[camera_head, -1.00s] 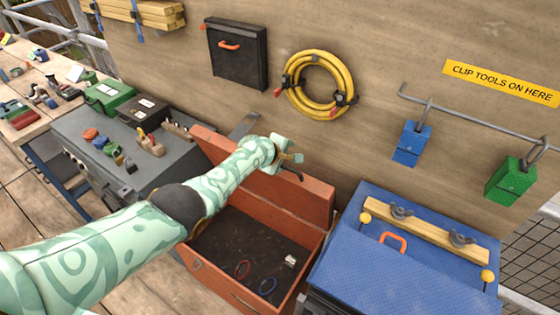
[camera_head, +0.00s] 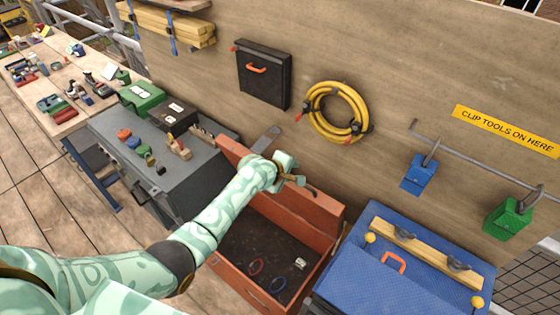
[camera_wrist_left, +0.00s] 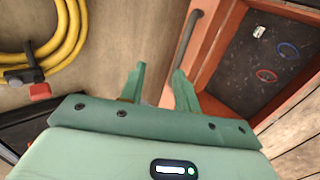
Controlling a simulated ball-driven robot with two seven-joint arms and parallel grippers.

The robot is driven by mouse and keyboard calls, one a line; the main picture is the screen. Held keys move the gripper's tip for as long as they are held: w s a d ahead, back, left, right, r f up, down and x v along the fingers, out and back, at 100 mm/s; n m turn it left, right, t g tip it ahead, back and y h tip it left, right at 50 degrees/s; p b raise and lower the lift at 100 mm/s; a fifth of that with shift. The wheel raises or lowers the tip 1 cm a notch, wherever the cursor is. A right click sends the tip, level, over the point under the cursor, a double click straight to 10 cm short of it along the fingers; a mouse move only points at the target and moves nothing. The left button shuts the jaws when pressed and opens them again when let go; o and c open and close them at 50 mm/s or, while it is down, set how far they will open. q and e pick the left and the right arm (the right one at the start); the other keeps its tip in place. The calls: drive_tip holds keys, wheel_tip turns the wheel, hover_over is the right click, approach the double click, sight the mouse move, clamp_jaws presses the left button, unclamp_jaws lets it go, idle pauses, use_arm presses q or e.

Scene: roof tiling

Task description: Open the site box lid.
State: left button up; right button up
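The red-orange site box (camera_head: 244,287) stands below the wall board with its lid (camera_head: 322,213) swung up and leaning back toward the board. Its dark inside is open to view. A dark bar handle shows on the lid, clearest in the left wrist view (camera_wrist_left: 188,36). My left gripper (camera_head: 299,181) is at the lid's upper edge, close by the handle. In the left wrist view my left gripper (camera_wrist_left: 160,84) has its fingers apart with nothing between them; the handle lies just beyond the right finger. My right gripper is not in view.
Inside the box lie a red ring (camera_head: 256,267), a blue ring (camera_head: 278,285) and a small white item (camera_head: 300,263). A blue box (camera_head: 345,275) stands close at right, a grey chest (camera_head: 205,165) at left. A yellow hose coil (camera_head: 338,112) hangs behind.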

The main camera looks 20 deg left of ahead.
use_arm(q)
drive_tip(key=v, duration=0.1)
drive_tip(key=p+v, duration=0.1)
drive_tip(key=v, duration=0.3)
drive_tip(key=shift+s+a+f, duration=0.15)
drive_tip(key=shift+s+a, duration=0.05)
drive_tip(key=shift+a, duration=0.15)
